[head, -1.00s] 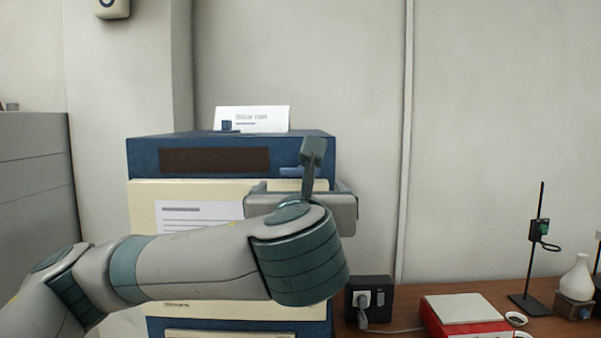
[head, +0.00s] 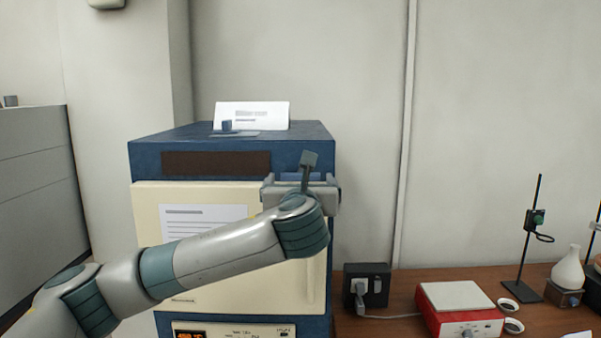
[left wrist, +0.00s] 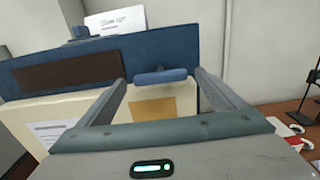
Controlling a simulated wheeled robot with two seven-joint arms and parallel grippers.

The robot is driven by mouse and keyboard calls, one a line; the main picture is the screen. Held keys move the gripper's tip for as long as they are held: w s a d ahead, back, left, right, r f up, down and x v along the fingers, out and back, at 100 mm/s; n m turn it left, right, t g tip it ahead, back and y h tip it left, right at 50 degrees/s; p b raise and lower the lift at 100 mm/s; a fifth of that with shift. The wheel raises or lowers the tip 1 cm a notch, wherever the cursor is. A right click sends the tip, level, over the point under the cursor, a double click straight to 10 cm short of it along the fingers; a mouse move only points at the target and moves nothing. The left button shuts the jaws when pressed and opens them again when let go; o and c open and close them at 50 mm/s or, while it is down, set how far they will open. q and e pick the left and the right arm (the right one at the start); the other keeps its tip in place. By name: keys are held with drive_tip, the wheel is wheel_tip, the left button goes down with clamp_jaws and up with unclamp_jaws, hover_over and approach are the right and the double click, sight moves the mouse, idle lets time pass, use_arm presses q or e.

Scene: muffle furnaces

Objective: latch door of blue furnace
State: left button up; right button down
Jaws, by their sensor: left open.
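The blue furnace (head: 310,140) stands ahead with its cream door (head: 220,275) against its front; I cannot tell whether a gap remains at the door's edge. A blue latch handle (left wrist: 160,76) lies horizontal at the top right of the front, above a tan patch (left wrist: 155,108) on the door. My left gripper (left wrist: 160,88) is open, its two fingers on either side of the handle in the left wrist view, with nothing held. In the head view the left gripper (head: 303,178) covers most of the handle. My right gripper is not in view.
A white card (head: 252,114) stands on top of the furnace. To the right, a wooden bench (head: 410,290) holds a black socket box (head: 367,284), a red and white device (head: 458,308), small dishes and a stand (head: 530,245). A grey cabinet (head: 40,190) is at the left.

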use_arm(q)
drive_tip(key=shift+w, duration=0.45)
drive_tip(key=c, duration=1.1)
drive_tip(key=shift+o, duration=0.2)
